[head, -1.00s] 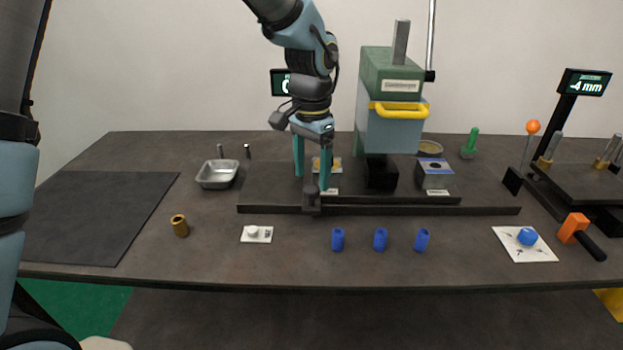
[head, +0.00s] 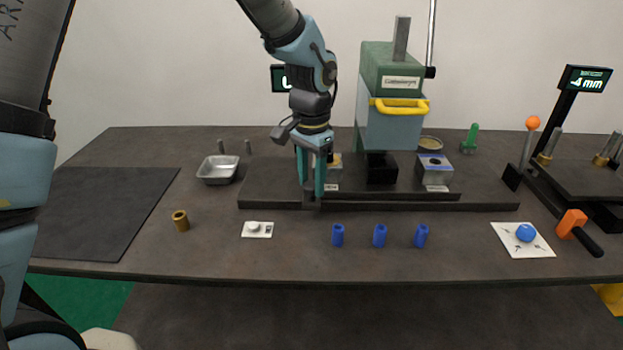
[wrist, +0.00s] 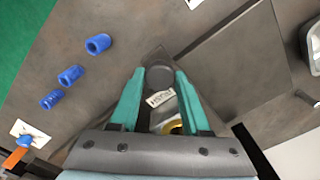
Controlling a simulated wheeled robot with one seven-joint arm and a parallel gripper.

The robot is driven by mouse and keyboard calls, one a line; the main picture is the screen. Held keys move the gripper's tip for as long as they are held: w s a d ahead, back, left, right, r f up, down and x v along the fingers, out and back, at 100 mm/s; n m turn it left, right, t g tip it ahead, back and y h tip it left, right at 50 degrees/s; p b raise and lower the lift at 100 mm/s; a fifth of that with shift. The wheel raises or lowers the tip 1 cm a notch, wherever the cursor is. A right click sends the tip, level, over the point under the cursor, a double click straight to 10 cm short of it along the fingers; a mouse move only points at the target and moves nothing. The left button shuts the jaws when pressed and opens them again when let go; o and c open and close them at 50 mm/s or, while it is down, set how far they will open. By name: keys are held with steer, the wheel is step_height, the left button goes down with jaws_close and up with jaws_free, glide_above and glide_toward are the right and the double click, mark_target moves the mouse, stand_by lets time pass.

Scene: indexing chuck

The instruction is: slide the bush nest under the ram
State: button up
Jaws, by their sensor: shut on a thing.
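The bush nest (head: 337,174) is a small grey block with a yellow top, partly hidden behind my gripper, on the dark slide left of the press. In the wrist view its label (wrist: 160,97) and a brass ring (wrist: 173,128) show between the fingers. My gripper (head: 311,192) is low at the slide's front, its teal fingers shut on a dark knob (wrist: 160,77) in front of the nest. The green and grey-blue press (head: 392,125) stands to the right. A black block (head: 381,168) is below its head; the ram's tip cannot be told apart from it.
A second nest (head: 435,166) with a blue top sits right of the press. A metal tray (head: 217,170) stands left.

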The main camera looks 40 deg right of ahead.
jaws_close()
stand_by(0.8)
